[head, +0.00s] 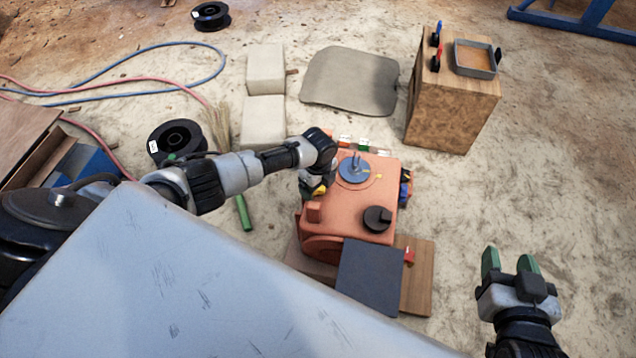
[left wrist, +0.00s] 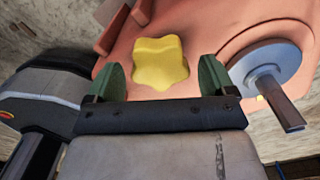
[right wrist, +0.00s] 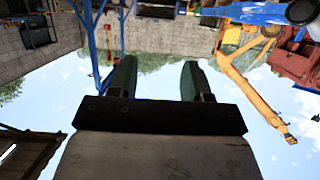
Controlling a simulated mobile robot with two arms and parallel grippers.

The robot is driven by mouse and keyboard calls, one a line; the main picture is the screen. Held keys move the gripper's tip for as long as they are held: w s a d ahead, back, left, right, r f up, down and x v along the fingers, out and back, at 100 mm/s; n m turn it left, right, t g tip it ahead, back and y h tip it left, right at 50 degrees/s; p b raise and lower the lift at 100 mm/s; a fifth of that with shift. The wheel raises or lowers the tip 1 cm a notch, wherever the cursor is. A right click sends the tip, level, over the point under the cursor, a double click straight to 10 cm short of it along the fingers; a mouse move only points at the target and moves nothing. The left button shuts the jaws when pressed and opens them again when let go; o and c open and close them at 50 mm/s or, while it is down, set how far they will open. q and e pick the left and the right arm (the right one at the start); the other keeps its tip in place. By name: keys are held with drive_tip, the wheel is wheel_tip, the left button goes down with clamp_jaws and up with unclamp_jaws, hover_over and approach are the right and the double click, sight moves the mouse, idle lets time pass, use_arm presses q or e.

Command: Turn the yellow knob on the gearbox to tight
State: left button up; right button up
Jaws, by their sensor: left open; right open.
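The yellow knob (left wrist: 160,62) is star-shaped and sits on the side of the orange gearbox (head: 352,212). In the head view only a bit of the knob (head: 320,190) shows under my left wrist. My left gripper (left wrist: 161,80) is open. Its green fingers stand either side of the knob's near end, with gaps on both sides; whether they reach around it in depth I cannot tell. No tight mark is readable. My right gripper (head: 512,262) is open and empty, away from the gearbox at the lower right; its fingers also show in the right wrist view (right wrist: 155,78).
A grey disc with a lever (head: 354,170) and a black knob (head: 377,219) are on the gearbox top. A dark plate (head: 369,279) lies at its front. A wooden block with a tray (head: 453,110) stands behind right. The ground around my right gripper is clear.

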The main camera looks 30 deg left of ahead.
use_arm(q)
wheel_tip(320, 180, up, 5)
drive_tip(key=shift+f+p, duration=0.2)
drive_tip(key=shift+p, duration=0.95)
wheel_tip(320, 180, up, 5)
drive_tip(key=shift+f+p, duration=0.1)
drive_tip(key=shift+p, duration=0.85)
drive_tip(key=shift+r, duration=0.7)
use_arm(e)
drive_tip(key=s+d+f+g+h, duration=0.1)
drive_tip(key=s+d+f+g, duration=0.1)
drive_tip(key=s+g, duration=0.3)
drive_tip(key=s+d+f+g+h, duration=0.1)
drive_tip(key=s+d+f+g, duration=0.1)
drive_tip(key=s+f+g, duration=0.2)
drive_tip(key=shift+s+d+m+g+h, duration=0.35)
drive_tip(key=shift+s+g, duration=0.35)
drive_tip(key=shift+s, duration=0.75)
drive_tip(key=shift+a+f, duration=0.1)
